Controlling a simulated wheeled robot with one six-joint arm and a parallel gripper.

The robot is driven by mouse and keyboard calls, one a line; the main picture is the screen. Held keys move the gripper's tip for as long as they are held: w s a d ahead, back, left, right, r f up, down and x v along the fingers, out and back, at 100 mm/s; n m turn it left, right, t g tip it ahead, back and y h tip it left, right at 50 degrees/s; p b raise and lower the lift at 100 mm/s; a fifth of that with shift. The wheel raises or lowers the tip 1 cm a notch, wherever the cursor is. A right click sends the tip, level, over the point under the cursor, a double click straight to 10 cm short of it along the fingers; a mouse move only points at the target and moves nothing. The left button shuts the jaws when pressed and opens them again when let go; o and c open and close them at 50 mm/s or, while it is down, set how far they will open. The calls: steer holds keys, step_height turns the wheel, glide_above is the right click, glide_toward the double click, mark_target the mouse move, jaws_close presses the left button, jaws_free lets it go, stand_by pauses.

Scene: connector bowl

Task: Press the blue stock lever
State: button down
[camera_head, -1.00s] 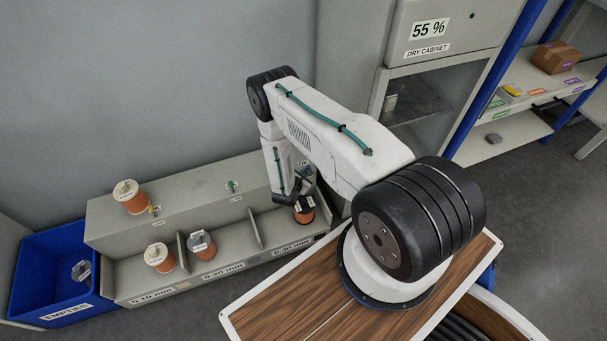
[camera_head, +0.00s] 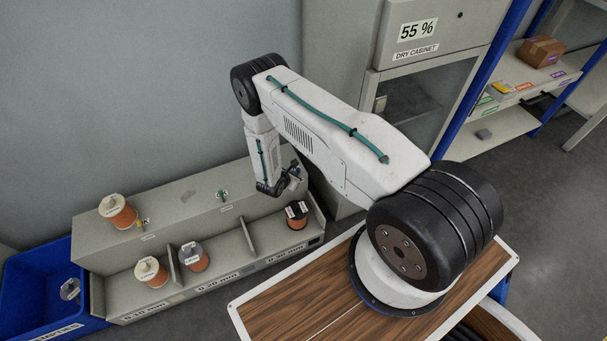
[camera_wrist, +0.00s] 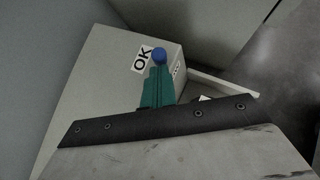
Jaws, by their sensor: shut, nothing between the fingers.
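The blue lever knob (camera_wrist: 159,56) shows in the wrist view beside an OK label, on top of the grey spool rack. My gripper (camera_wrist: 158,72) is shut and empty. Its teal fingertips appear right below the knob in the picture and overlap its lower edge; I cannot tell whether they touch it. In the head view my gripper (camera_head: 293,172) hangs over the right end of the grey rack (camera_head: 175,222). The blue lever cannot be made out there, behind my arm.
A yellow lever (camera_head: 145,223) and a green lever (camera_head: 223,195) stand along the rack's top. Copper spools stand on the rack, one (camera_head: 297,213) just below my gripper. A blue bin (camera_head: 35,285) is at the left. A dry cabinet (camera_head: 415,50) stands behind, right.

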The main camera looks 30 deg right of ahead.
steer(key=shift+w+r+n+g+y, duration=0.15)
steer(key=shift+w+n+g+y, duration=0.05)
steer(key=shift+w+g, duration=0.3)
steer(key=shift+w+r+n+g+y, duration=0.2)
steer(key=shift+w+g, duration=0.15)
steer(key=shift+g, duration=0.25)
steer(key=shift+w+d, duration=0.1)
steer(key=shift+w, duration=0.05)
steer(key=shift+r, duration=0.75)
